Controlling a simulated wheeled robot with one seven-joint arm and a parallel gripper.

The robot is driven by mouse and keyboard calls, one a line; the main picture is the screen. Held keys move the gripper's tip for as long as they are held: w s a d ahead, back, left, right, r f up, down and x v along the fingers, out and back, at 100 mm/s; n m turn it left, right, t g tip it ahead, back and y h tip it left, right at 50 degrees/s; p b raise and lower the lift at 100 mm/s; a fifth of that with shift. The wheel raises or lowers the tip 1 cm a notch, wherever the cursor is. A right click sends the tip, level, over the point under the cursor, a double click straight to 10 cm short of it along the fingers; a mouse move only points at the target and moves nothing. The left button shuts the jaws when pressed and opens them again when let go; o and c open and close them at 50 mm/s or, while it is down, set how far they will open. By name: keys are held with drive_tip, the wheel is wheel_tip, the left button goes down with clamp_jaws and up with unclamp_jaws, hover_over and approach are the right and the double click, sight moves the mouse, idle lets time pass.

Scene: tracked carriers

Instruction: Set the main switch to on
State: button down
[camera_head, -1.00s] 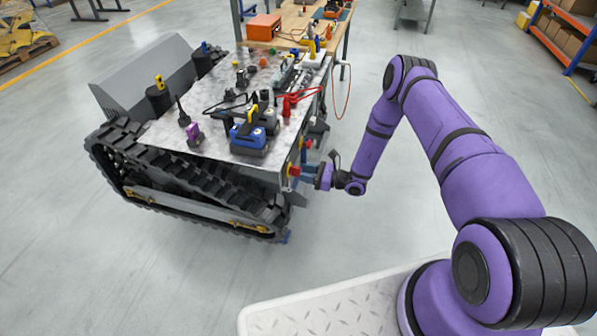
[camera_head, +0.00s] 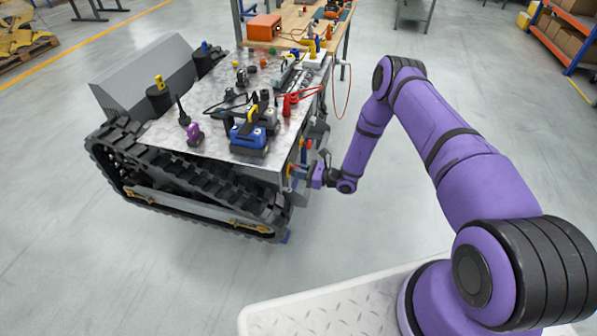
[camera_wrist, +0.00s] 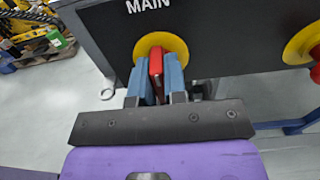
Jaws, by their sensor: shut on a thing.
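The main switch is a red handle (camera_wrist: 156,72) on a round yellow plate (camera_wrist: 160,45) under the word MAIN, on a dark panel of the tracked carrier (camera_head: 190,150). In the wrist view the handle stands about upright, slightly tilted. My gripper (camera_wrist: 155,75) has its blue-grey fingers on both sides of the handle and is shut on it. In the head view my gripper (camera_head: 302,174) is at the carrier's near right end, and the switch is mostly hidden there. No on or off marking is readable.
A second red handle on a yellow plate (camera_wrist: 302,42) sits to the right on the same panel. The carrier's top holds tools and a blue battery-like box (camera_head: 250,140). A workbench (camera_head: 290,20) stands behind. The floor right of the carrier is clear.

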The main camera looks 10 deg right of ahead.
drive_tip(key=m, duration=0.3)
drive_tip(key=shift+w+d+m, duration=0.1)
drive_tip(key=shift+d+m, duration=0.05)
drive_tip(key=shift+m, duration=0.25)
drive_tip(key=m, duration=0.5)
drive_tip(key=shift+w, duration=0.1)
drive_tip(key=m, duration=0.5)
drive_tip(key=shift+f, duration=0.1)
drive_tip(key=shift+f+m, duration=0.15)
drive_tip(key=shift+m, duration=1.85)
drive_tip(key=c, duration=1.2)
unclamp_jaws()
drive_tip(key=shift+o, duration=0.2)
